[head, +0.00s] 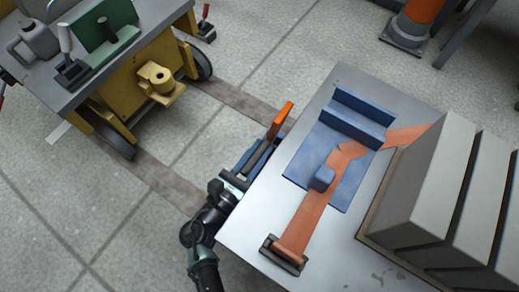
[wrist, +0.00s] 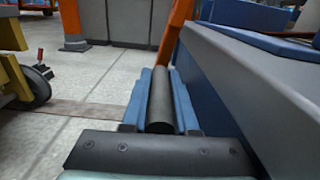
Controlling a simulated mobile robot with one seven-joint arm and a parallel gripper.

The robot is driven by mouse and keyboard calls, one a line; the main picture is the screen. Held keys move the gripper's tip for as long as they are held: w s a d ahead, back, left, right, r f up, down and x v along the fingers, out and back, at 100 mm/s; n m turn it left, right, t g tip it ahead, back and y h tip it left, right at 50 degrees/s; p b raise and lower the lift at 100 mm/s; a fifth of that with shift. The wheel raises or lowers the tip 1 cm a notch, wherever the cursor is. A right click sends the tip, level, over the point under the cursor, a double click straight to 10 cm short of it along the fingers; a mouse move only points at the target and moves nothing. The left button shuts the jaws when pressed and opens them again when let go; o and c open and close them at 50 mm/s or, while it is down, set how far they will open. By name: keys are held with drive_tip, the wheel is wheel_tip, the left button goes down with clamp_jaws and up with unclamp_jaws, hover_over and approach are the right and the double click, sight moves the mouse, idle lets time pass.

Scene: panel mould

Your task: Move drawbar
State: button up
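The drawbar shows as an orange bar (head: 281,119) with a dark round grip, beside the left edge of the metal-topped table. In the wrist view, the dark grip (wrist: 161,100) runs away from the camera and the orange bar (wrist: 177,28) rises at its far end. My gripper (head: 254,158) has its blue fingers along both sides of the grip and appears shut on it. The fingers (wrist: 160,108) also show in the wrist view. The drawbar's lower end and its joint are hidden.
The metal-topped table (head: 255,225) carries a blue fixture (head: 337,178), an orange strap (head: 308,215) and grey panels (head: 445,190). A yellow wheeled cart (head: 140,105) with a round hitch stands upper left. Bare floor (head: 245,75) with a brown strip lies between.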

clamp_jaws()
idle(0.9)
drive_tip(key=shift+a, duration=0.15)
